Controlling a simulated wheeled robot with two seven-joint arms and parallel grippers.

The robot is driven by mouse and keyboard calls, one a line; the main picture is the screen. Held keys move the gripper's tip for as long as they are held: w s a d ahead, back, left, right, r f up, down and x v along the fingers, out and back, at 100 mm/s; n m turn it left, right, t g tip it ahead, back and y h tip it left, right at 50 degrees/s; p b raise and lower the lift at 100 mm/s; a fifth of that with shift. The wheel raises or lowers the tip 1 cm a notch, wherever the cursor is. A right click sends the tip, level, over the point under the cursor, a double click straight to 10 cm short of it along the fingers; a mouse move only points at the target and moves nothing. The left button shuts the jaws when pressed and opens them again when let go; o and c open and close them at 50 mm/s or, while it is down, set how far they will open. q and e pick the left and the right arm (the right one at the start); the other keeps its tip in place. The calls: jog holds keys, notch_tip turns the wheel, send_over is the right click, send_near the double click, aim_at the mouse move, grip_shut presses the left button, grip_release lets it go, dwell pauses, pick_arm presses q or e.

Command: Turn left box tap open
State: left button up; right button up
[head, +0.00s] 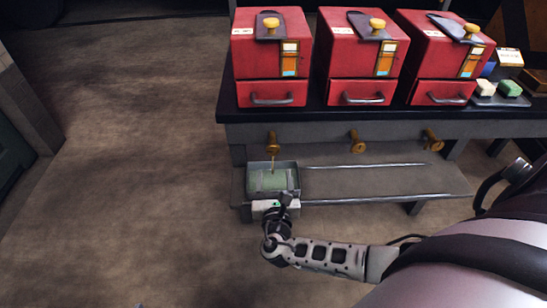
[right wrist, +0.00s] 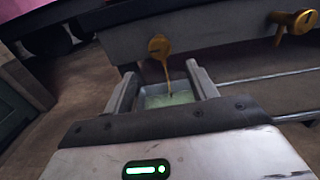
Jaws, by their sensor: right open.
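The left box tap (head: 272,141) is a brass tap under the left red box (head: 270,62). It also shows in the right wrist view (right wrist: 158,46), ahead of the fingers. A thin amber strand runs from it down to a grey pan (head: 294,178) with a green inside; I cannot tell if it is flowing liquid. My right gripper (right wrist: 163,86) is open, its fingers at either side of the pan in the right wrist view, apart from the tap. In the head view it is at the pan's front edge, partly hidden by its wrist. My left gripper is not in view.
A middle tap (head: 357,141) and a right tap (head: 432,139) sit under the other red boxes on the dark bench (head: 330,116). The low rail shelf (head: 385,181) is bare right of the pan. Floor on the left is clear. Soap-like blocks (head: 509,88) lie at the right.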

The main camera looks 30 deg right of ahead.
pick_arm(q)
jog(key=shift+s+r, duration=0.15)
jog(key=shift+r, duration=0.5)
pick_arm(e)
jog(key=v, duration=0.5)
